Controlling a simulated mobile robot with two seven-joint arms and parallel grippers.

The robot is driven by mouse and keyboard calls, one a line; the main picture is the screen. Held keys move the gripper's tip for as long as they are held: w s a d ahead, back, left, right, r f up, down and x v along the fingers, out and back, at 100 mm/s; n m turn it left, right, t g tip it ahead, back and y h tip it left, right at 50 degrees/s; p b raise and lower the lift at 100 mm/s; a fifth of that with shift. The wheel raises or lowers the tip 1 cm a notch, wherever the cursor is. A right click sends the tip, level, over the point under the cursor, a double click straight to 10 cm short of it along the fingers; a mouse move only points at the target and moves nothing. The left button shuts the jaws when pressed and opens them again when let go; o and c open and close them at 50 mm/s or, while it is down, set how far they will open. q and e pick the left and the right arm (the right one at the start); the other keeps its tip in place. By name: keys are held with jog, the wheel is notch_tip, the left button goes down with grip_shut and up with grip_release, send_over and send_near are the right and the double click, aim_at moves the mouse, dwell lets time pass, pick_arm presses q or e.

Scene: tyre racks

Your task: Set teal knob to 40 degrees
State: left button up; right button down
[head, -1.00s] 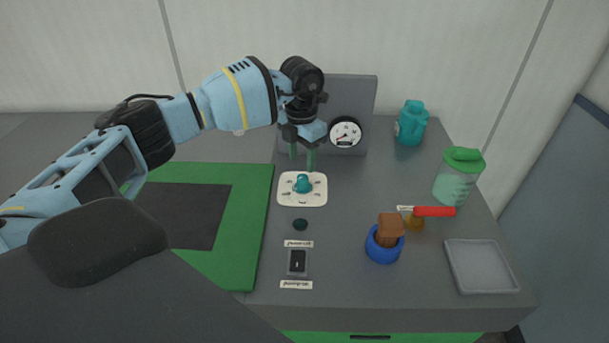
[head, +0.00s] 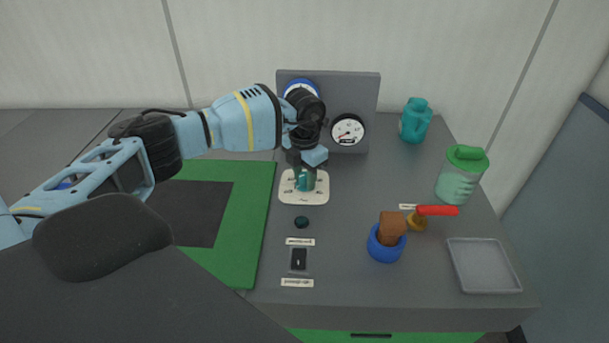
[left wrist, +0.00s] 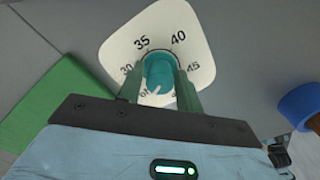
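The teal knob (head: 304,181) stands on a white dial plate (head: 290,195) on the grey table. In the left wrist view the knob (left wrist: 160,72) has a white mark toward the picture's bottom, away from the printed 40 at the plate's upper right. My left gripper (head: 306,178) points down over the knob, one green finger on each side. In the left wrist view the left gripper (left wrist: 160,80) looks open, with the knob between its fingers and little gap; contact is not clear. Some lower dial numbers are hidden by the fingers. My right gripper is not in view.
A grey panel with a white gauge (head: 348,130) stands behind the knob. In front are a dark round button (head: 302,222) and a black switch (head: 299,259). A blue cup (head: 385,250), a red-handled item (head: 437,211) and a grey tray (head: 483,270) are at right.

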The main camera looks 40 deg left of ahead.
pick_arm(q)
jog(key=c, duration=0.6)
